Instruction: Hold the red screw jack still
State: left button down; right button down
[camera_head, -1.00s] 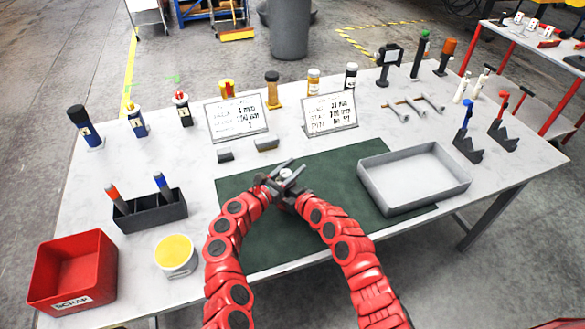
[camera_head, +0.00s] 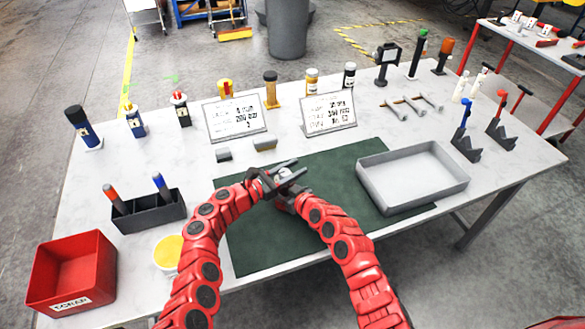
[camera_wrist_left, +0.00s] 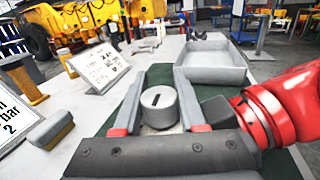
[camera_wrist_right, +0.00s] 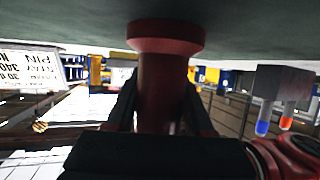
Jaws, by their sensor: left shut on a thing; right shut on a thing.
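The red screw jack (camera_wrist_right: 164,85) stands on the green mat (camera_head: 350,180). In the right wrist view, which is upside down, its red body and wide base flange show. Its grey round head with a slot (camera_wrist_left: 160,106) shows from above in the left wrist view. My left gripper (camera_head: 290,177) is shut on that head, one finger on each side. My right gripper (camera_wrist_right: 160,108) is shut on the red body low down. In the head view the jack's body is mostly hidden by my grippers.
A grey tray (camera_head: 414,205) stands right of the jack, partly on the mat. Two sign stands (camera_head: 236,119) and two small grey blocks (camera_head: 265,144) are behind. A red bin (camera_head: 72,272), a black holder (camera_head: 149,212) and a yellow-topped tub (camera_head: 168,252) are left.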

pick_arm(q)
jog(key=shift+s+d+m+g+h, duration=0.15)
jog(key=shift+s+m+g+h, duration=0.15)
jog(key=shift+m+g+h, duration=0.65)
jog(key=shift+s+d+m+g+h, duration=0.25)
jog(key=shift+m+g, duration=0.4)
jog(key=shift+g, duration=0.8)
jog(key=shift+a+r, duration=0.1)
jog(key=shift+a, duration=0.1)
jog(key=shift+c, duration=2.3)
grip_release()
jog(key=shift+w, duration=0.1)
jog(key=shift+a, duration=0.1)
jog(key=shift+a, duration=0.3)
jog(key=v, duration=1.1)
jog(key=shift+s, duration=0.3)
